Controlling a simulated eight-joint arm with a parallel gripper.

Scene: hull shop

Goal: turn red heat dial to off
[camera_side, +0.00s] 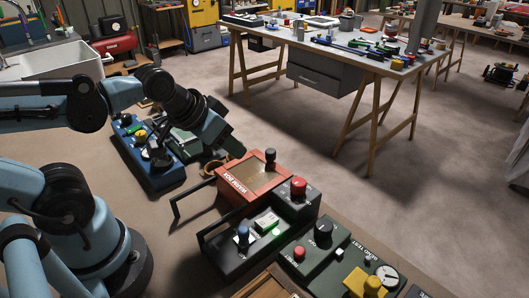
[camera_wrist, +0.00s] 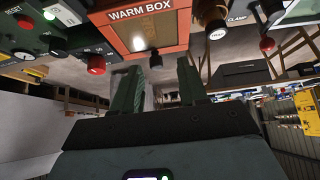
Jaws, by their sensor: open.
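In the side view a red knob (camera_side: 299,187) stands on the black box to the right of the orange warm box (camera_side: 240,190). It looks like the heat dial; its pointer direction is too small to tell. In the wrist view a red knob (camera_wrist: 96,63) beside scale numbers, left of the warm box (camera_wrist: 140,28), appears to be the same dial. My gripper (camera_wrist: 160,88) is open, with nothing between its fingers. In the side view my gripper (camera_side: 236,150) hangs behind and left of the warm box, apart from the red knob.
Another red knob (camera_side: 299,253), marked RESET, and a black knob (camera_side: 323,230) sit on the dark green panel. A blue panel (camera_side: 150,160) with knobs stands at left. A black handle (camera_side: 180,195) sticks out beside the warm box. A workbench (camera_side: 330,45) stands behind.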

